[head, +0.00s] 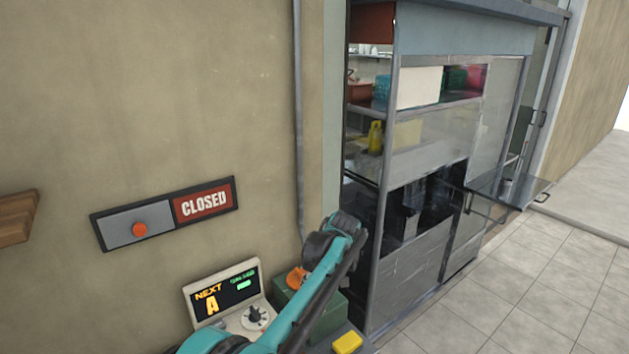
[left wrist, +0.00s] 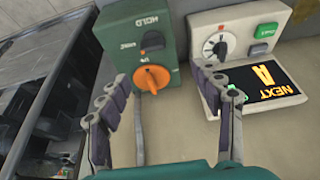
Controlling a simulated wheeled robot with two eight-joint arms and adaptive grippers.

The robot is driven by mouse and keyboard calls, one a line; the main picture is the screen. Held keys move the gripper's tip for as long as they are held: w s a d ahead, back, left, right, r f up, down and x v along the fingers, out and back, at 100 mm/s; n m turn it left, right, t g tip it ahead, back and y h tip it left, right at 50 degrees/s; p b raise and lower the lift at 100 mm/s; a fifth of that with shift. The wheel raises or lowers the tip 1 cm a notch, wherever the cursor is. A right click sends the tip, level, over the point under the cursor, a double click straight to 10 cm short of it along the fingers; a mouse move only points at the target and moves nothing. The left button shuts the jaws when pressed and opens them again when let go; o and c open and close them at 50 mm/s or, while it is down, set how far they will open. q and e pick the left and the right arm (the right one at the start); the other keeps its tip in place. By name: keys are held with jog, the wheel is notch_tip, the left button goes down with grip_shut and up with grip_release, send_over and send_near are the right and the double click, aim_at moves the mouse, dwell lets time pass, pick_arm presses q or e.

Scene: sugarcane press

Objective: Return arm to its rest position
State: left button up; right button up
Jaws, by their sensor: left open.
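My left arm rises from the bottom of the head view, its dark wrist beside a green switch box (head: 326,318). In the left wrist view my left gripper (left wrist: 163,85) is open, with nothing between its fingers. Ahead of the fingers is the green box (left wrist: 138,38) with an orange rotary knob (left wrist: 152,78); the knob (head: 296,277) also shows in the head view, partly beside the arm. The right-hand finger overlaps a beige panel (left wrist: 275,38) with a dial and a "NEXT A" screen. My right gripper is not in view.
The beige panel (head: 224,292) stands close left of my arm. A "CLOSED" sign (head: 204,203) with an orange button is on the wall. A metal and glass stall cabinet (head: 415,265) stands just right of my wrist. Tiled floor (head: 540,290) at the right is clear.

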pick_arm(q)
jog(key=s+a+r+m+t+h+b, duration=0.1)
jog(key=s+a+r+m, duration=0.15)
jog(key=s+a, duration=0.55)
jog(key=s+a+r+m+t+h, duration=0.1)
jog(key=s+a+r, duration=0.4)
jog(key=s, duration=0.5)
jog(key=s+a+f+m, duration=0.1)
jog(key=s+a+f, duration=0.1)
jog(key=s, duration=0.3)
jog(key=s+a+f+m+t, duration=0.1)
jog(key=s+a+f, duration=0.1)
jog(key=s+f, duration=0.2)
jog(key=s+a+f+m+b, duration=0.1)
jog(key=s+a+f, duration=0.1)
jog(key=s+f, duration=0.2)
jog(key=s, duration=0.3)
jog(key=shift+s+a+t, duration=0.3)
jog(key=shift+s+a, duration=0.05)
jog(key=shift+m, duration=0.25)
